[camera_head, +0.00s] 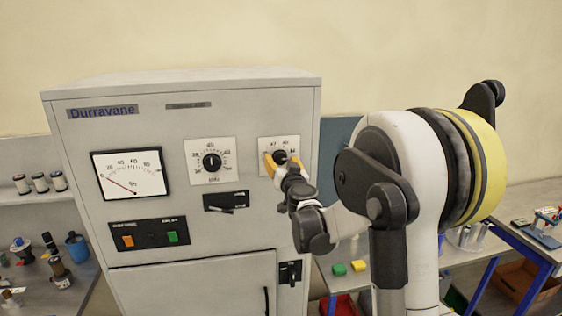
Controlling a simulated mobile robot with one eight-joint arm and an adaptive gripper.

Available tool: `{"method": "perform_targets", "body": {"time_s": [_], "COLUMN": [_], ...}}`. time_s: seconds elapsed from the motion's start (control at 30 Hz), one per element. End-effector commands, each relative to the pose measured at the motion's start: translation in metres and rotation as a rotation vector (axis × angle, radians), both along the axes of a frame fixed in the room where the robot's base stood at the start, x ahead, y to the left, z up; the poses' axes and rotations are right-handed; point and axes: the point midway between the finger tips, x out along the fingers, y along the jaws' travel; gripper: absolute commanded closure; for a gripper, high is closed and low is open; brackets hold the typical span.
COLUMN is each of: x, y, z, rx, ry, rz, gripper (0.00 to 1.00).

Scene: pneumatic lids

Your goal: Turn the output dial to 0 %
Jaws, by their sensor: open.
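A grey cabinet (190,95) marked Durravane stands in front of me. Its upper face carries two dials on white scale plates. The left dial (211,161) is a black knob in full view, its white mark pointing about straight up. The right dial (280,157) is a black knob partly hidden by my gripper (279,161). My gripper's yellow fingers are open, one at each side of the right dial. I cannot tell whether they touch it. Which plate is labelled output is too small to read. A meter (130,173) at the left has its red needle near the low end.
Below the dials are a black switch (226,201), an orange button (128,241), a green button (172,237) and a lower switch (290,273). A cabinet door with a handle (266,300) is beneath. Shelves with spools stand left; a bench (345,285) with small blocks stands right.

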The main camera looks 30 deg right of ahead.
Motion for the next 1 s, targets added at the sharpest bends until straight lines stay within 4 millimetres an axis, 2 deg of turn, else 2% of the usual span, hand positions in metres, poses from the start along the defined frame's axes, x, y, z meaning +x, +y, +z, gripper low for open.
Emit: {"method": "perform_targets", "body": {"time_s": [0.03,0.07,0.2,0.23,0.67,1.0], "x": [-0.0002,-0.0002,-0.0003,-0.0003,-0.0002,-0.0002], "y": [0.0001,0.0001,0.0001,0.0001,-0.0001,-0.0007], "z": [0.0,0.0,0.0001,0.0001,-0.0003,-0.002], "rx": [0.0,0.0,0.0,0.0,-0.03,-0.233], "ry": [0.0,0.0,0.0,0.0,0.009,0.066], "rz": [0.0,0.0,0.0,0.0,0.0,0.0], "gripper": [0.42,0.46,0.89,0.95,0.95,0.95]}}
